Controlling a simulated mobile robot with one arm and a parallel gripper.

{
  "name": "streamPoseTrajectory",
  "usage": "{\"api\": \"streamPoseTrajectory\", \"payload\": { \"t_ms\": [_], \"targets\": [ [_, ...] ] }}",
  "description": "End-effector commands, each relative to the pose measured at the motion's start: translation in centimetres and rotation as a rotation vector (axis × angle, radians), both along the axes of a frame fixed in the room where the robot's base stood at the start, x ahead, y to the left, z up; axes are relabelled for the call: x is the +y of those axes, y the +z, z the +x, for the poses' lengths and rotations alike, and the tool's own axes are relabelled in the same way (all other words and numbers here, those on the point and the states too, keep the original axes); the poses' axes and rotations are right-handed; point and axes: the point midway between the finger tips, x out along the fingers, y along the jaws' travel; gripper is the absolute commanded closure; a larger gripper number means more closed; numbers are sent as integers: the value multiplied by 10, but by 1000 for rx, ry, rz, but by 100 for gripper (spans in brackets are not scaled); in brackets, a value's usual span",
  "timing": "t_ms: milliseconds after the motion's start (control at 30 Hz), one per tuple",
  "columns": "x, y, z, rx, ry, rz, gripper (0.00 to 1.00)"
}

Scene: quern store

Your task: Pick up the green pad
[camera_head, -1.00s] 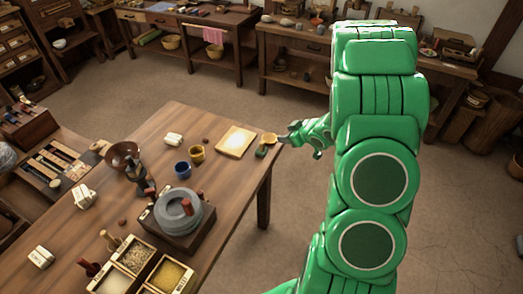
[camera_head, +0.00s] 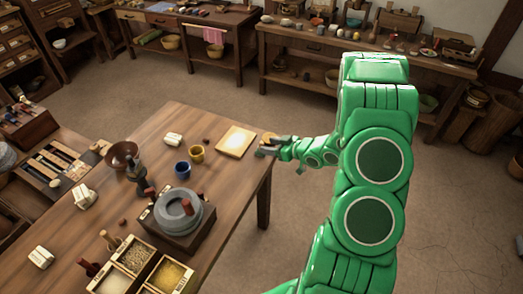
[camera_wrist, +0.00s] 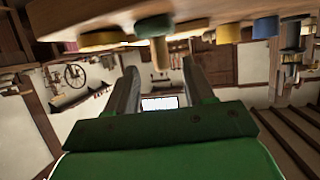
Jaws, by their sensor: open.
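The green pad (camera_wrist: 154,25) shows near the top of the wrist view, where the scene appears upside down. A short wooden handle (camera_wrist: 160,53) stands out from it. My gripper (camera_wrist: 160,68) is open, and the handle lines up with the gap between its two fingers. I cannot tell how deep the handle is between them. In the head view my gripper (camera_head: 264,147) is at the table's far right corner and covers the pad.
A pale yellow board (camera_head: 236,141) lies left of my gripper on the table (camera_head: 223,184). A yellow cup (camera_head: 197,154) and a blue cup (camera_head: 183,169) stand farther left. A grey quern (camera_head: 178,209) sits nearer the front.

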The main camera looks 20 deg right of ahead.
Motion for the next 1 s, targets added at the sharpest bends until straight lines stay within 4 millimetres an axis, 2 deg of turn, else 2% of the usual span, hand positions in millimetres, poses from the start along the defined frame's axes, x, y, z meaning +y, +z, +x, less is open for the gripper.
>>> {"api": "streamPoseTrajectory", "payload": {
  "t_ms": [500,833,867,1000],
  "targets": [
    [27,-22,33,2,0,0,47],
    [28,-23,36,2,-1,-1,47],
    [28,-23,36,2,-1,-1,49],
    [28,-23,36,2,-1,-1,70]
  ]
}}
